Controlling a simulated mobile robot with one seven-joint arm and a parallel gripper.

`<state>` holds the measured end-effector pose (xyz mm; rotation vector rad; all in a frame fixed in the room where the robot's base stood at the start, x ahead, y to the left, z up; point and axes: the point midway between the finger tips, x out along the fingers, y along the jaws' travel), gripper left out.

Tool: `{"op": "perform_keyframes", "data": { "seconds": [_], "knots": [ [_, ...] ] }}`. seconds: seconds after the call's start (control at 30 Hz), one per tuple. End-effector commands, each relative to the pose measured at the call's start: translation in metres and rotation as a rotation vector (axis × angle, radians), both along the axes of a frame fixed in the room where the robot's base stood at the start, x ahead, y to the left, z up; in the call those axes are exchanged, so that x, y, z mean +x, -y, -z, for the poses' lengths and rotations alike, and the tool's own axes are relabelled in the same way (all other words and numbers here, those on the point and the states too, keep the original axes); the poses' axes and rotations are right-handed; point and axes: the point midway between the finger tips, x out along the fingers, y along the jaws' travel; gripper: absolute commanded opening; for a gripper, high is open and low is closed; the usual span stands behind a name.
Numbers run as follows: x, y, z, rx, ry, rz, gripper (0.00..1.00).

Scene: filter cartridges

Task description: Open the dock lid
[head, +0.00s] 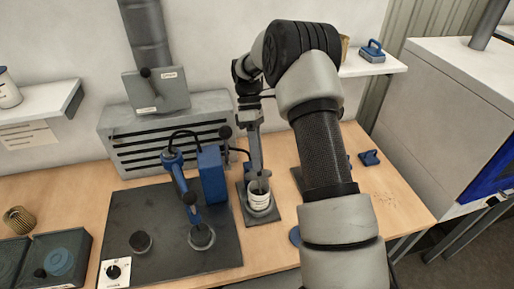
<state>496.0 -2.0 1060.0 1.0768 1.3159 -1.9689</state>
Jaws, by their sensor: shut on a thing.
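My gripper (258,184) points down at the top of a white labelled cylinder (260,201), with its fingers shut on the cylinder's upper part. The cylinder stands upright on a small dark plate (265,218), right of the large dark mat. The fingertips are small here, and the exact grip is hard to see. No part is clearly marked as the dock lid. A blue upright block (211,175) and a blue jointed arm (179,177) stand on the mat to the left.
Dark bins (75,240) are at lower left. A grey vented box (165,135) with a grey panel (156,90) is behind. My arm hides part of the right bench.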

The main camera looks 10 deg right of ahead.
Motion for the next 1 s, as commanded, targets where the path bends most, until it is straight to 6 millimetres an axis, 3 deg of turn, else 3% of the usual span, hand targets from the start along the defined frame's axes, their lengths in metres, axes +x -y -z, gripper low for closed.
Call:
{"op": "perform_keyframes", "data": {
  "seconds": [0.5,1.0],
  "knots": [
    [0.022,-0.001,-0.007,0.001,-0.223,0.001,0.00],
    [0.026,-0.001,-0.010,0.001,-0.268,0.000,0.00]
  ]
}}
